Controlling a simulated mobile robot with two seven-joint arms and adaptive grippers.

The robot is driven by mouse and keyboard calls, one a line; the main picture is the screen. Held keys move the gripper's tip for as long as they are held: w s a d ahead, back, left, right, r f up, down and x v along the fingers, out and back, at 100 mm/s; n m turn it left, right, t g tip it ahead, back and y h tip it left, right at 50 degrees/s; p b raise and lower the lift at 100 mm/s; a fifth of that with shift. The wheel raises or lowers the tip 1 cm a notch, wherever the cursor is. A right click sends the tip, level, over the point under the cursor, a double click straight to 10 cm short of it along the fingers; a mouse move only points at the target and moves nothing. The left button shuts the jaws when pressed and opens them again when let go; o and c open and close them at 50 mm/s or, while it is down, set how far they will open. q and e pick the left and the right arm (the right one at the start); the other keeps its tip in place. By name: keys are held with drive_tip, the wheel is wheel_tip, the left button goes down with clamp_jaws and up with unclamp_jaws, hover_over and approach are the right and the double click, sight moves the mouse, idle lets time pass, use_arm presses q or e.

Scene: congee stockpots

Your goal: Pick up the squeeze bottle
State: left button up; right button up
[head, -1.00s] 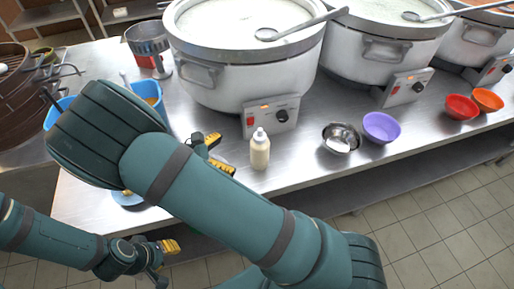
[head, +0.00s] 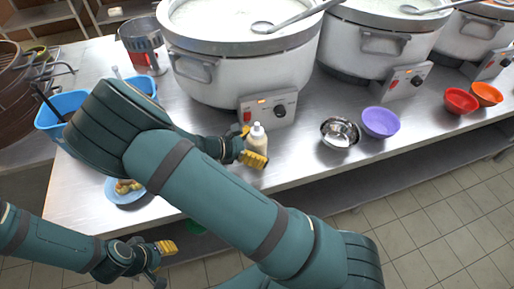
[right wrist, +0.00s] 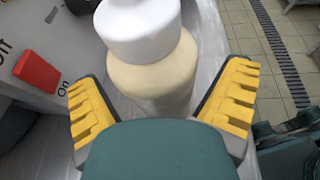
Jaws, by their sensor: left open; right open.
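The squeeze bottle (head: 257,141) is cream coloured with a white cap and stands upright on the steel counter, in front of the first stockpot's control box. My right gripper (head: 249,146) is open around it, one yellow finger on its near side and one behind it; the near finger hides its lower part. In the right wrist view the bottle (right wrist: 155,60) lies between the two spread yellow fingers (right wrist: 160,105), with gaps visible at both sides. My left gripper (head: 162,262) is open and empty, low in front of the counter.
A large stockpot (head: 225,75) stands right behind the bottle, with its control box (head: 268,108) close by. A metal bowl (head: 340,133) and a purple bowl (head: 380,122) stand to the right.

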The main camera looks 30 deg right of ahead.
drive_tip(key=shift+c, duration=0.2)
drive_tip(key=c, duration=0.9)
drive_tip(key=shift+o, duration=0.2)
drive_tip(key=shift+r, duration=0.15)
